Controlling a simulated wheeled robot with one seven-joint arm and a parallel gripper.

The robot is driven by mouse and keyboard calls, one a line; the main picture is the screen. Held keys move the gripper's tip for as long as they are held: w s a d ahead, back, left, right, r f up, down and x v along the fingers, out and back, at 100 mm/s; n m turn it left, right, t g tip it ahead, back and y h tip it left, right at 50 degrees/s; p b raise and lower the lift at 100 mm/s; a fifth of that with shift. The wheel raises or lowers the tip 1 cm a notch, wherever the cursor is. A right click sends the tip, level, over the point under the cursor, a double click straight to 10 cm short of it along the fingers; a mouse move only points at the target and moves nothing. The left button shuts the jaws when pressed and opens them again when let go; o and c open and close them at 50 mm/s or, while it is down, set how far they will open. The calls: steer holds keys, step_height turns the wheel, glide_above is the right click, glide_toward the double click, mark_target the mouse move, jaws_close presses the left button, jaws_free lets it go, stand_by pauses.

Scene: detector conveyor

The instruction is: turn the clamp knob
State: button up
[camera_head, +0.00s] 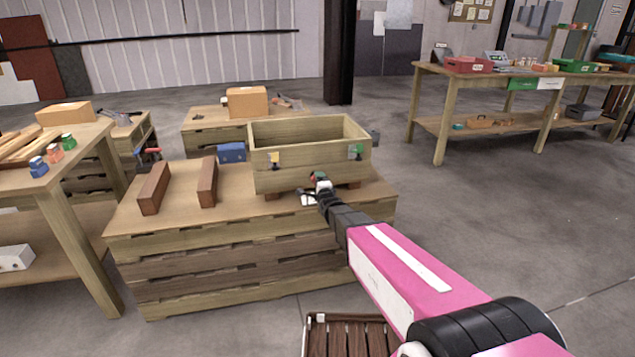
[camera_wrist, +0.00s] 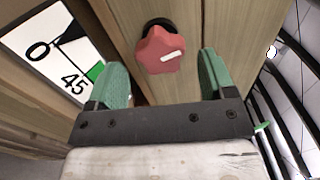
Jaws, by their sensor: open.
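The clamp knob (camera_wrist: 160,50) is red and star-shaped, with a white mark on its face pointing roughly right. It sits on a dark stem against a wooden panel in the wrist view. My gripper (camera_wrist: 163,80) is open, its two green fingers to either side of the knob, with visible gaps. Whether the fingertips reach as deep as the knob is hard to tell. A white scale plate (camera_wrist: 62,50) with 0, 45 and a green patch is to the left. In the head view my gripper (camera_head: 320,178) is at the front of the wooden box (camera_head: 310,168) and largely covers the knob.
The box stands on a pallet-like bench (camera_head: 230,215) with two brown bars (camera_head: 154,188) and a small blue box (camera_head: 231,152). A table (camera_head: 60,150) with coloured pieces is at the left. Another table (camera_head: 500,75) stands back right. The floor at right is clear.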

steer(key=v, duration=0.7)
steer(key=shift+s, duration=0.25)
steer(key=shift+d, duration=0.1)
stand_by(0.5)
steer(key=w+a+n, duration=0.1)
steer(key=w+n, duration=0.2)
steer(key=n, duration=0.6)
steer(key=w+a+n, duration=0.1)
steer(key=w+n, duration=0.3)
steer(key=n, duration=0.6)
steer(key=w+a+n, duration=0.1)
steer(key=w+n, duration=0.2)
steer(key=n, duration=0.6)
steer(key=shift+w+a+r+n, duration=0.3)
steer(key=shift+w+a+n, duration=0.1)
steer(key=c, duration=0.9)
